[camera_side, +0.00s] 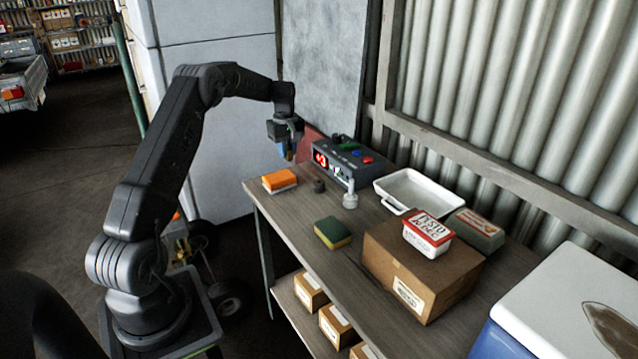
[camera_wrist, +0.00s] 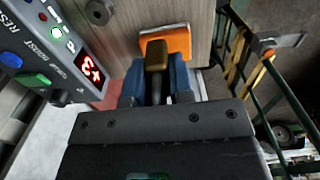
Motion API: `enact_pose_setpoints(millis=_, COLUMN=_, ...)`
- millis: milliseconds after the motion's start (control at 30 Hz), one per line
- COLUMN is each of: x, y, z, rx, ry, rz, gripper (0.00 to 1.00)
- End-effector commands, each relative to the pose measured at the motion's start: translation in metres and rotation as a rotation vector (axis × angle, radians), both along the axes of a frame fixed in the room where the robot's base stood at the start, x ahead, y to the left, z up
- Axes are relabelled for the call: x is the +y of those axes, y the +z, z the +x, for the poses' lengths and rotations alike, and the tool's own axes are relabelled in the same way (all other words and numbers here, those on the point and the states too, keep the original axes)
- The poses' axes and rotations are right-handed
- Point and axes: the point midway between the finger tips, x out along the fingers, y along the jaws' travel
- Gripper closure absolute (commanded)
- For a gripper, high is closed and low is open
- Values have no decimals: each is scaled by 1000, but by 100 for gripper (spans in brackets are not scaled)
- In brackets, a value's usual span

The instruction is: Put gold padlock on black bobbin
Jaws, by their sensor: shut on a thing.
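The gold padlock (camera_wrist: 156,56) is between the blue fingers of my gripper (camera_wrist: 157,86) in the wrist view, its dark shackle reaching back between them. In the side view my gripper (camera_side: 287,151) is shut on it, above the table's far left end, and the padlock is barely visible there. The black bobbin (camera_side: 318,186) stands on the table to the right of and below my gripper, apart from the padlock. The bobbin also shows at the top left of the wrist view (camera_wrist: 98,12).
An orange sponge (camera_side: 280,181) lies left of the bobbin. A grey control box (camera_side: 345,161) stands behind it, and a pale weight-like object (camera_side: 350,196) to its right. A green-yellow sponge (camera_side: 332,233), white tray (camera_side: 414,189) and cardboard box (camera_side: 415,270) lie further right.

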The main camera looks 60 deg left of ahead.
Motion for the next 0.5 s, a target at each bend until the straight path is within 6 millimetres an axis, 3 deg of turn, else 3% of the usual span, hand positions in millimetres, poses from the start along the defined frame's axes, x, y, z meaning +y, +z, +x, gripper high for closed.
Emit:
enact_pose_setpoints(millis=100, x=23, y=2, z=-1, rx=-2, ry=9, rz=2, gripper=100)
enact_pose_setpoints(millis=233, x=33, y=3, z=-1, rx=-2, ry=9, rz=1, gripper=100)
enact_pose_setpoints(millis=367, x=29, y=-5, z=11, rx=0, ry=7, rz=-1, gripper=100)
enact_pose_setpoints(millis=500, x=15, y=-23, z=37, rx=-1, ry=5, rz=0, gripper=100)
